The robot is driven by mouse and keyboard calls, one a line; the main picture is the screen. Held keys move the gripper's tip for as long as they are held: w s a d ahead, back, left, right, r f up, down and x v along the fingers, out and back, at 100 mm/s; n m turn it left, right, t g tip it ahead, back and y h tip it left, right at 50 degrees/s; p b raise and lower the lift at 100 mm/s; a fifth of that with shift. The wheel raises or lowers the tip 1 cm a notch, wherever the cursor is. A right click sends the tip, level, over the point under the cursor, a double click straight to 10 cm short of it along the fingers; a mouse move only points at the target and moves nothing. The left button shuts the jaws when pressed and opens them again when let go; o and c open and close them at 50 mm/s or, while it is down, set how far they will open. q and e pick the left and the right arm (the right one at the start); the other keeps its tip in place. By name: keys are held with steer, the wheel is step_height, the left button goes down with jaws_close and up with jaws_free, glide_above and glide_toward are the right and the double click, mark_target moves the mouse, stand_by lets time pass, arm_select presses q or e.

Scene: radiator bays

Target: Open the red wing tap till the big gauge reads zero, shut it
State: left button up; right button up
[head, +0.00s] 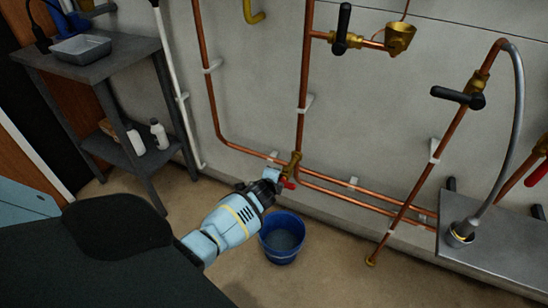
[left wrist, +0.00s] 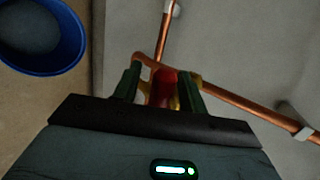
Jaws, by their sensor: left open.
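The red wing tap (head: 289,185) is on a brass fitting (head: 293,165) low on the copper pipes by the wall. My left gripper (head: 275,178) reaches it from the left and hides part of it. In the left wrist view the open fingers (left wrist: 163,82) stand on either side of the red tap (left wrist: 163,90); whether they touch it I cannot tell. A blue bucket (head: 281,258) stands on the floor just below the tap and also shows in the left wrist view (left wrist: 75,57). No gauge face can be made out. My right gripper is out of view.
Copper pipes (head: 303,75) run along the wall, with black lever handles (head: 343,22) and a brass cup-shaped fitting (head: 400,38). A grey shelf (head: 50,60) with a tray and bottles stands left. A grey bench (head: 490,255) with a hose stands right.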

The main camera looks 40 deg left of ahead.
arm_select(q)
steer(key=p+v, duration=0.3)
steer(key=v, duration=0.4)
steer(key=shift+s+d+r, duration=0.1)
steer(key=shift+s, duration=0.05)
stand_by(0.4)
